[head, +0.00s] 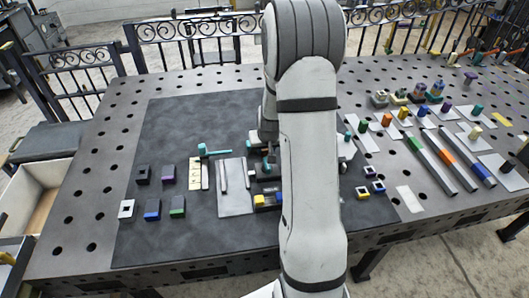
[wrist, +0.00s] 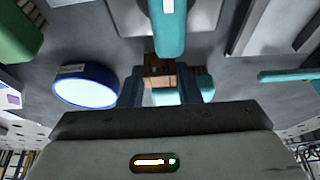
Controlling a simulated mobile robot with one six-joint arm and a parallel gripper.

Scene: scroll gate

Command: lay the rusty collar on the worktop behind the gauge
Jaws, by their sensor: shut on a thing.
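My gripper (wrist: 159,88) shows in the wrist view with its two dark fingers closed on a small rusty-brown piece, the collar (wrist: 155,69). A teal bar overlaps the view just above it, and a teal rounded part lies close by the right finger. A round white disc with a blue rim (wrist: 86,87) lies left of the fingers; I cannot tell for sure whether it is the gauge. In the head view my arm hides most of the gripper (head: 267,160) and the collar. Whether the collar touches the surface below is unclear.
The perforated metal worktop (head: 100,105) carries a dark mat (head: 190,110), bare toward the back left. A teal-handled tool (head: 214,151), a pale plate (head: 235,205) and several small blocks lie around the gripper. Strips and coloured pegs fill the right side. Scroll-iron railings stand behind.

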